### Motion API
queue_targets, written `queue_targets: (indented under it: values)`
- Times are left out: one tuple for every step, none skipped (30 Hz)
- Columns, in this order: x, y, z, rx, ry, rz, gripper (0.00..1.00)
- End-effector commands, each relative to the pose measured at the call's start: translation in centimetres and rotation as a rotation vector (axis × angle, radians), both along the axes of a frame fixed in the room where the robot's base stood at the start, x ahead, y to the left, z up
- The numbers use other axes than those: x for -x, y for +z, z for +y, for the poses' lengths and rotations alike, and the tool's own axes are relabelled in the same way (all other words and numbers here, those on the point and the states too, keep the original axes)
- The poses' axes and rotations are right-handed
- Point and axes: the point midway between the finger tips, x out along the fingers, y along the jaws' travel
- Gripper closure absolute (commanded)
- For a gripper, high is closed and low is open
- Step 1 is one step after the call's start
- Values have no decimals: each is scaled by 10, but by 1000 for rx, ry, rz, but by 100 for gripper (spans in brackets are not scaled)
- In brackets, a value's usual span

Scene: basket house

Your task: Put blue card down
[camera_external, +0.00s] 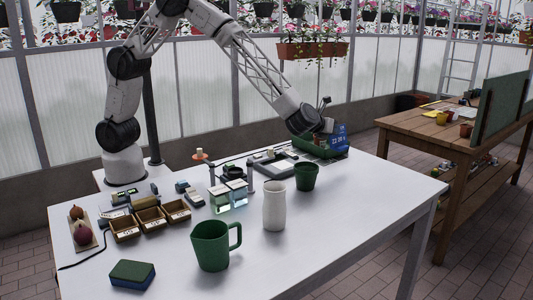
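A blue card (340,133) with pale lettering stands upright at the back right of the white table. It is at the right end of a low green container (311,151). My gripper (325,127) is over that container, just left of the card. Its fingers are small and partly hidden, so I cannot tell whether they are open or shut, or whether they touch the card. The card's lower edge is hard to make out, so I cannot tell whether it rests in the container or is held.
A grey scale-like device (271,164), a green pot (306,177), a white vase (274,206) and a green mug (211,246) stand on the white table (330,222). Small wooden boxes (151,219) and a sponge (132,274) are at left. The table's right front is clear.

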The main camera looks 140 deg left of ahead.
Motion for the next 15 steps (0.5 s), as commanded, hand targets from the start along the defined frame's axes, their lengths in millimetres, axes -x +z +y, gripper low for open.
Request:
queue_targets:
  values:
    - [0,0,0,0,0,0,100]
    - [0,0,0,0,0,0,100]
    - [-1,0,-1,-1,-2,0,100]
    - [-1,0,-1,0,-4,-1,100]
    - [-2,0,-2,0,-7,0,100]
    - [-4,1,-3,0,-13,0,100]
    - [-6,1,-5,-1,-19,0,100]
    - [-8,1,-7,0,-27,0,100]
    - [-11,1,-11,0,-39,0,100]
    - [-14,2,-14,0,-50,-1,100]
    - [-18,2,-18,0,-62,0,100]
    - [-23,3,-23,0,-84,0,100]
    - [-28,4,-28,0,-100,0,100]
    - [-33,5,-33,-1,-119,0,100]
    - [-41,6,-42,-1,-147,0,100]
